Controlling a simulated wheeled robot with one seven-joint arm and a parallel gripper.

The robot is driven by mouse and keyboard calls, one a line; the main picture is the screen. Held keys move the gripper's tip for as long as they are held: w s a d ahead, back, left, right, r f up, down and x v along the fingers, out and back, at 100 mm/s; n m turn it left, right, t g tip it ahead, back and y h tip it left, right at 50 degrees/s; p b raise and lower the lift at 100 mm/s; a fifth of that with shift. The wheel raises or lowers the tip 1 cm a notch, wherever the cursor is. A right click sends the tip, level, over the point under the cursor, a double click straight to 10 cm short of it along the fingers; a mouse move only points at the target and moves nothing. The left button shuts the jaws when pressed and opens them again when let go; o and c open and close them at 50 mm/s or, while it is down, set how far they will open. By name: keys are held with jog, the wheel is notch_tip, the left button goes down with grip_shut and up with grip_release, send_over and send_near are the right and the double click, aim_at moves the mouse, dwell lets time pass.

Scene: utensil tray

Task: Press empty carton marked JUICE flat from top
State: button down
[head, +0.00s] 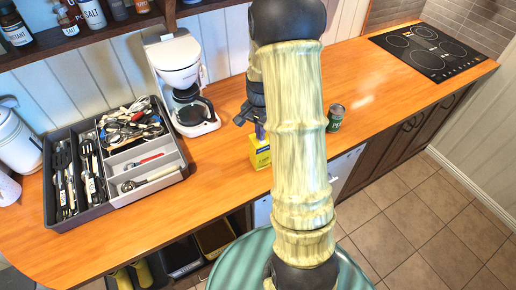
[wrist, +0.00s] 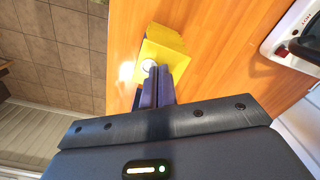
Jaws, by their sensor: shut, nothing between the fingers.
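A small yellow carton (head: 259,155) stands upright on the wooden counter, partly behind my arm in the head view. Its print is too small to read. In the wrist view the carton (wrist: 168,42) shows its yellow top and a round white cap. My gripper (head: 260,132) is shut and empty, pointing down over the carton. In the wrist view the closed dark fingertips (wrist: 152,70) overlap the carton's near edge beside the cap. I cannot tell whether they touch it. The carton looks uncrushed.
A white coffee maker (head: 184,80) stands behind and left of the carton. A grey utensil tray (head: 112,203) lies further left. A green can (head: 336,117) stands right of my arm, and a black cooktop (head: 427,50) is far right. The counter's front edge is close to the carton.

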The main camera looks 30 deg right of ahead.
jog(key=shift+f+b, duration=1.1)
jog(key=shift+f, duration=0.75)
notch_tip(320, 180, up, 10)
jog(key=p, duration=0.7)
jog(key=shift+f+p, duration=0.25)
jog(key=shift+p, duration=0.1)
jog(key=s+a+r+n+t+b, duration=0.1)
jog(key=s+a+r+n, duration=0.1)
jog(key=s+a+n, duration=0.3)
jog(key=s+a+r+n+t+b, duration=0.1)
jog(key=s+a+r+n, duration=0.1)
jog(key=s+a+n, duration=0.4)
jog(key=shift+s+a+r+n+t+b, duration=0.35)
jog(key=shift+s+a, duration=0.35)
jog(key=shift+a, duration=0.55)
